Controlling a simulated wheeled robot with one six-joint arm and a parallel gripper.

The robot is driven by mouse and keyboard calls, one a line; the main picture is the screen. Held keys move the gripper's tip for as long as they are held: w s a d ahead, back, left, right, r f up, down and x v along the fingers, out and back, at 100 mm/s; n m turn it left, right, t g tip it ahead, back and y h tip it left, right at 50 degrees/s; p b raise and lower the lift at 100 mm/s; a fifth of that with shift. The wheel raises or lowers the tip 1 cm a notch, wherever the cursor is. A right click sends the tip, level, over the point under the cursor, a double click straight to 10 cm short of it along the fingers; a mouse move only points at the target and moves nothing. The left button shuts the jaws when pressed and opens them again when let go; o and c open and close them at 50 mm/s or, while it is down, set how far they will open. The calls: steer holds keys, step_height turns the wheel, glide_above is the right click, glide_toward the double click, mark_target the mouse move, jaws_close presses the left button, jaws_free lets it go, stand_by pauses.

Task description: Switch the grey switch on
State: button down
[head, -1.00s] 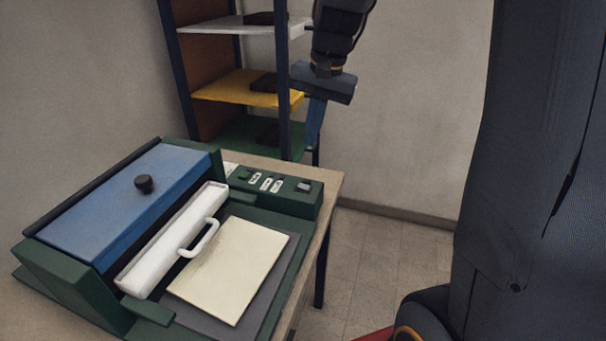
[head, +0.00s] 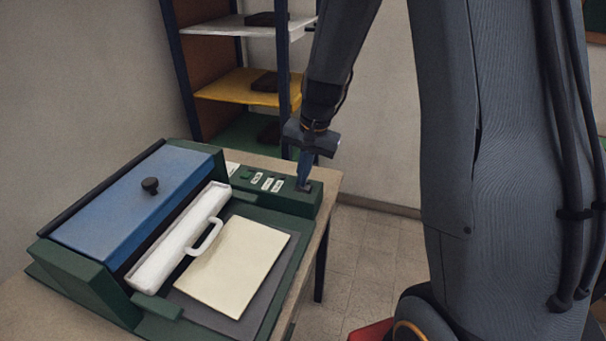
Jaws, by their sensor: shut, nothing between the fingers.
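The grey switch (head: 302,188) sits at the right end of the green control panel (head: 270,197) on the machine. My gripper (head: 304,182) points down at it with its blue fingers shut and empty. The fingertips are at the switch and cover most of it. I cannot tell whether they touch or press it, or which way the switch is set.
The machine has a blue lid (head: 140,205) with a black knob, a white bar with a handle (head: 180,235) and a cream sheet (head: 236,265). It stands on a table (head: 325,190). A shelf unit (head: 283,70) with several coloured shelves stands behind.

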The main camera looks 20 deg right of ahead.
steer(key=shift+w+a+f, duration=0.1)
steer(key=shift+a+f, duration=0.05)
steer(key=shift+f, duration=0.2)
stand_by(0.3)
